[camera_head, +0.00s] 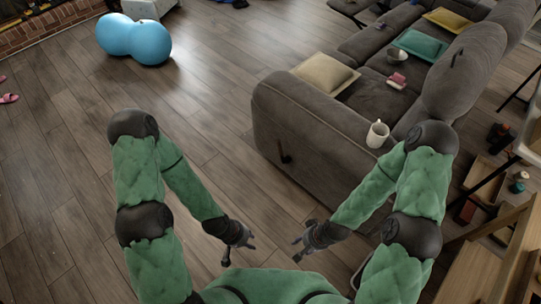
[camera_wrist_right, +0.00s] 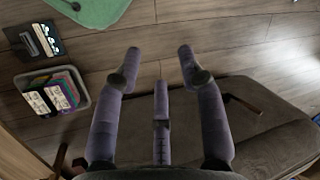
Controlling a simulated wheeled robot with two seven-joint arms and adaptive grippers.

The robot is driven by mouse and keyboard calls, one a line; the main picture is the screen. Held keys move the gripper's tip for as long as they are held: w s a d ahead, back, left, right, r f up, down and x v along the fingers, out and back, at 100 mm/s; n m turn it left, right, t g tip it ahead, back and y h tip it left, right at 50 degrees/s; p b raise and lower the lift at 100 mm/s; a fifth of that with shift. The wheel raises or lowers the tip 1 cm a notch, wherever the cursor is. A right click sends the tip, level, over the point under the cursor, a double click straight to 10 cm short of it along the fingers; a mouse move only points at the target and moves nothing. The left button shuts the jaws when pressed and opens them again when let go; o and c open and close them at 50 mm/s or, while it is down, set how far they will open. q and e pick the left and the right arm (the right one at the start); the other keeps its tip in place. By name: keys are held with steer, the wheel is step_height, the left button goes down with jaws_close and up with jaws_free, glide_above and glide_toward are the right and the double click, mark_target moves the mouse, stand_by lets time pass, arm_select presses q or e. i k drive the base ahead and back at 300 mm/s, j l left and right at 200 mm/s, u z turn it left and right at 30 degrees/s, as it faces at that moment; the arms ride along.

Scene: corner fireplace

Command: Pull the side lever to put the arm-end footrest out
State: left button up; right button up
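The grey sofa (camera_head: 292,108) stands at the centre right with its arm end facing me. A small dark side lever (camera_head: 284,152) sits on the outer face of this arm, pointing down. The footrest is not seen out at the arm end. In the right wrist view a dark lever (camera_wrist_right: 242,103) shows against the sofa side, right of the fingers and apart from them. My right gripper (camera_head: 298,250) is empty, its fingers spread in the wrist view (camera_wrist_right: 160,75). My left gripper (camera_head: 238,254) is empty with fingers apart, left of the right one. Neither touches the lever.
A blue peanut-shaped ball (camera_head: 135,39) lies far left. A wooden shelf (camera_head: 470,272) is at the lower right. A bin of books (camera_wrist_right: 55,92) shows in the wrist view. Open wooden floor lies left of the sofa.

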mark_target(278, 141)
steer(key=i+j+u, duration=0.1)
steer(key=i+j, duration=0.2)
steer(key=i+j+u, duration=0.1)
steer(key=i+j, duration=0.2)
steer(key=i, duration=0.25)
steer(key=i+j, duration=0.25)
steer(key=i, duration=0.2)
steer(key=j+u, duration=0.05)
